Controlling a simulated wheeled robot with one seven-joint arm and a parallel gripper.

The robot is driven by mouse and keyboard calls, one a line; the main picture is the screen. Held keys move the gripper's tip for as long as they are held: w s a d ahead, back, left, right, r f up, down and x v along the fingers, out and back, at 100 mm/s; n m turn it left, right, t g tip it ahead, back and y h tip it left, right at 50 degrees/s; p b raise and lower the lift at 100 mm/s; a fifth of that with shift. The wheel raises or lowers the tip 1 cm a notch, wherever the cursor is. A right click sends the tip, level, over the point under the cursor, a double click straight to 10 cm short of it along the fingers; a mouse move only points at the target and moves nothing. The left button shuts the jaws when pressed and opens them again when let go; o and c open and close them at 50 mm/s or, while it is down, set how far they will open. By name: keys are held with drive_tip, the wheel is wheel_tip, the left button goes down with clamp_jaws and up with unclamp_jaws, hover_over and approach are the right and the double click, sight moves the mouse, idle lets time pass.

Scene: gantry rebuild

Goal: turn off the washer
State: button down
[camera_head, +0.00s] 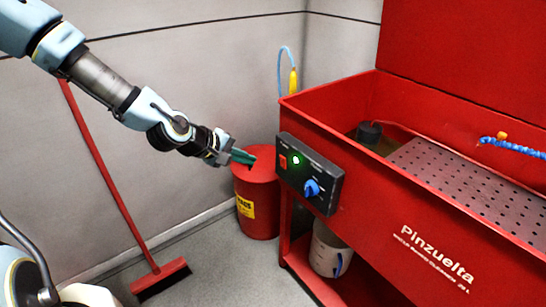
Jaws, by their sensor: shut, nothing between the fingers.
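The washer (365,188) is a large red open tub on the right with white "Pinzuelta" lettering on its front. A dark control panel (309,174) sits at its left front corner. The panel carries a red square button (283,162), a lit green light (296,161) and a blue knob (311,187). My gripper (250,158) is shut and empty. In the picture it lies just left of the panel and points toward it, at about the height of the red button. A gap shows between the fingertips and the panel.
A red bin (257,200) with a yellow label stands behind and below my gripper. A red broom (160,276) leans on the wall at the left. A white container (330,250) sits under the washer. A blue hose (512,146) lies at the tub's right. The grey floor (240,275) in front is clear.

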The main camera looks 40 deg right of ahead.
sight(281, 158)
drive_tip(key=d+f, duration=0.1)
drive_tip(key=d, duration=0.1)
drive_tip(key=d+f+p, duration=0.1)
drive_tip(key=d, duration=0.2)
drive_tip(key=d+f+p, duration=0.1)
drive_tip(key=d, duration=0.1)
drive_tip(key=shift+s+d+f, duration=0.25)
drive_tip(key=shift+s+d, duration=0.05)
drive_tip(key=shift+d+f, duration=0.1)
drive_tip(key=shift+d, duration=0.4)
drive_tip(key=shift+d, duration=0.45)
drive_tip(key=shift+r, duration=0.2)
drive_tip(key=shift+r+p, duration=0.65)
drive_tip(key=shift+r, duration=0.15)
